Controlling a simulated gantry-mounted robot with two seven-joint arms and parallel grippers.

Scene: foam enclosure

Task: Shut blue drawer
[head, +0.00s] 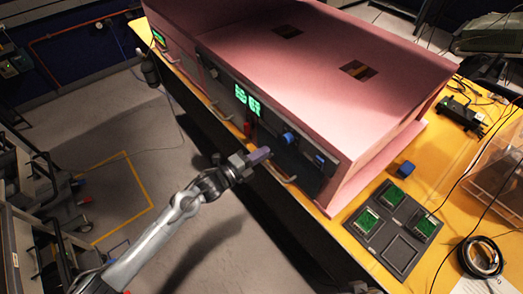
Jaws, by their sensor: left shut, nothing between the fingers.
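A pink foam enclosure (320,72) stands on a yellow table, with a dark front panel (268,132) along its near side. The panel bears green displays (247,102), a blue knob (290,137) and a small blue square (319,159). I cannot make out a drawer standing open, nor which part is the blue drawer. My left gripper (260,156) is shut and empty, close in front of the lower panel, near a silver handle (281,172). I cannot tell whether it touches anything. My right gripper is not in view.
A dark tray (400,250) with green circuit boards lies on the yellow table (345,218) at right. A small blue block (405,168) sits behind it. A cable coil (481,257) and a clear box (497,172) are farther right. The floor at left is open.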

